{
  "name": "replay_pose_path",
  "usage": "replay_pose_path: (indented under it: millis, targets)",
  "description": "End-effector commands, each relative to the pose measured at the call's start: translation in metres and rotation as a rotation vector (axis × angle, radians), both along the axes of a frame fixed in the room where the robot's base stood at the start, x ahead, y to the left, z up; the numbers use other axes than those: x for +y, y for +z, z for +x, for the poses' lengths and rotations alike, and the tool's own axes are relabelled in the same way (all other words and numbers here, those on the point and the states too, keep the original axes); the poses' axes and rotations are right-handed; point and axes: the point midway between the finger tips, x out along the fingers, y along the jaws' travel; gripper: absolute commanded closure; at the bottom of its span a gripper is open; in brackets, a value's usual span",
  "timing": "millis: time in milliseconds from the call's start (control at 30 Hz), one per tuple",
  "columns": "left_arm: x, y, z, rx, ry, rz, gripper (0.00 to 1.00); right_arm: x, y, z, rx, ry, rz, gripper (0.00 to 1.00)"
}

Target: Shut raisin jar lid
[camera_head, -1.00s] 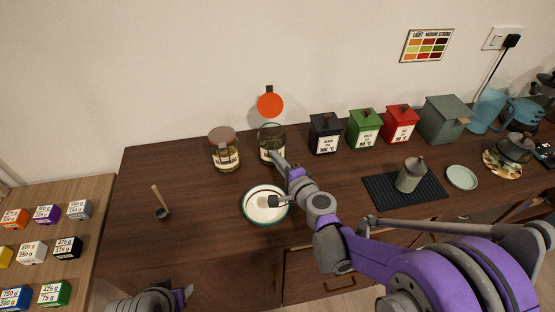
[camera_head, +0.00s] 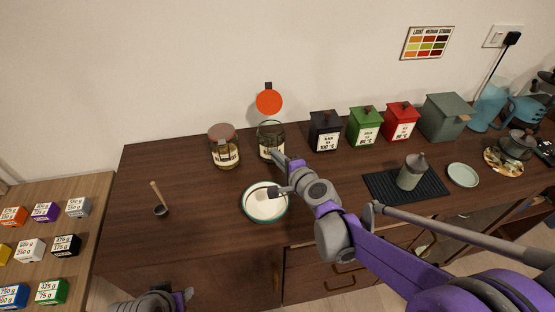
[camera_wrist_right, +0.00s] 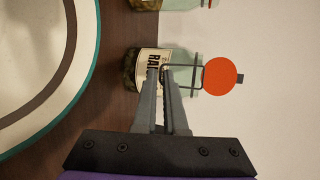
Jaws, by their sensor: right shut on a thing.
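The raisin jar (camera_head: 271,140) is clear glass with a cream label and stands at the back of the dark counter. Its round orange-red lid (camera_head: 269,102) is tipped up and open behind the jar mouth. In the right wrist view the label (camera_wrist_right: 147,68) partly reads "RAI", and a wire loop runs between jar and lid (camera_wrist_right: 223,76). My right gripper (camera_head: 276,155) is at the jar's front, its fingers nearly together and shut on the jar; which part they grip is unclear. My left gripper (camera_head: 184,297) is at the bottom left, away from the jar, its fingers unclear.
A second, closed glass jar (camera_head: 224,150) stands just left. A white bowl with a green rim (camera_head: 265,214) lies below my right wrist. Black (camera_head: 325,132), green (camera_head: 364,125) and red (camera_head: 401,121) canisters stand right. The left counter is mostly clear around a small scoop (camera_head: 160,203).

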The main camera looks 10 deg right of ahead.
Motion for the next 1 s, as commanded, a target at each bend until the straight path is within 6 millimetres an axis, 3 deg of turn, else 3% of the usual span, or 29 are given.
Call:
replay_pose_path:
  millis: [500,867,1000]
  targets:
    - [0.000,0.005,0.001,-0.002,0.000,0.000,0.50,-0.001,0.014,-0.006,0.278,-0.006,0.030,1.00]
    - [0.000,0.005,0.001,-0.002,0.000,0.000,0.50,-0.001,0.013,-0.007,0.288,-0.008,0.032,1.00]
    - [0.000,-0.002,0.000,0.001,0.000,0.000,0.50,-0.002,0.003,-0.005,0.288,-0.009,0.031,1.00]
